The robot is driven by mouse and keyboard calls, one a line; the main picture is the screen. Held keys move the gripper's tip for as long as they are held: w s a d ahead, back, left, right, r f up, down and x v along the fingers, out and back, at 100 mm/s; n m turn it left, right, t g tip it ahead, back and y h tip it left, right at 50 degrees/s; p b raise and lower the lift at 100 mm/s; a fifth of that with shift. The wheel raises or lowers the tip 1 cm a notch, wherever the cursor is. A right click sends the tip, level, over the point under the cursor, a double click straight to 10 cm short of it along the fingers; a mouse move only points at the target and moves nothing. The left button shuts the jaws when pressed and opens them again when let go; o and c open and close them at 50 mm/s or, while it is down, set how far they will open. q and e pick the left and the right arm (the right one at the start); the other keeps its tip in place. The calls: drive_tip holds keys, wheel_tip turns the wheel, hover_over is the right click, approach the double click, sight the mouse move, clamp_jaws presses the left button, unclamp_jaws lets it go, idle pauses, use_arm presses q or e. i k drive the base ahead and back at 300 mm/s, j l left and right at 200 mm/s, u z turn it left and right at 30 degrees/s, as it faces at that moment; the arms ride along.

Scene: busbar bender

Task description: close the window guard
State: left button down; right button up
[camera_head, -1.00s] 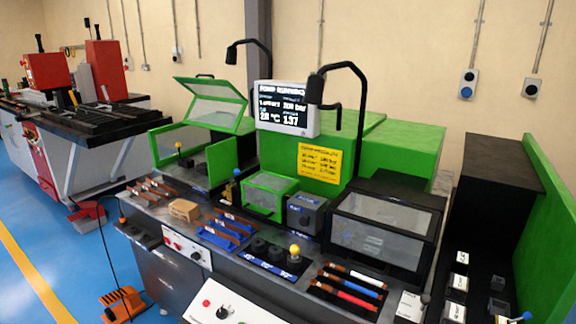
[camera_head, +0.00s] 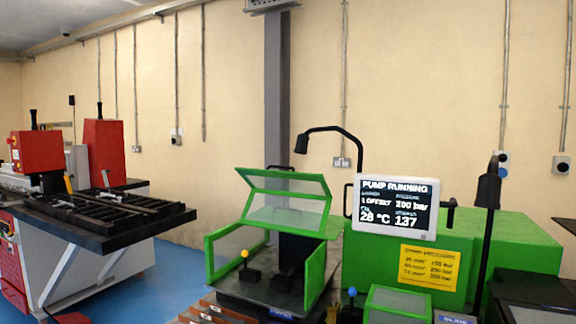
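The window guard (camera_head: 284,208) is a green-framed clear panel on the green guard box at the centre of the head view. It stands raised and tilted, with the box open below it. A dark handle bar shows at its top edge. The box's green side frames (camera_head: 316,274) stand to either side of a dark station with a yellow-knobbed lever (camera_head: 246,268). Neither of my grippers is in the head view.
A screen (camera_head: 396,206) reading "PUMP RUNNING" stands right of the guard. Black lamp arms (camera_head: 345,133) rise behind it and further right. A smaller green-framed box (camera_head: 398,304) is at the bottom edge. A red and black machine (camera_head: 95,215) stands at left, with blue floor between.

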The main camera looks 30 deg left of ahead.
sight(326, 199)
drive_tip(key=j+z, duration=0.3)
drive_tip(key=j, duration=0.25)
drive_tip(key=k+j+z, duration=0.1)
drive_tip(key=j+z, duration=0.25)
drive_tip(key=j, duration=0.2)
drive_tip(key=k+j+z, duration=0.1)
drive_tip(key=j+z, duration=0.2)
drive_tip(key=j, duration=0.25)
drive_tip(key=j+u, duration=0.4)
drive_tip(key=u, duration=1.3)
drive_tip(key=i+u, duration=0.1)
drive_tip(key=u, duration=2.45)
drive_tip(key=l+u, duration=0.15)
drive_tip(key=u, duration=3.65)
drive_tip(key=k+u, duration=0.15)
drive_tip(key=u, duration=2.4)
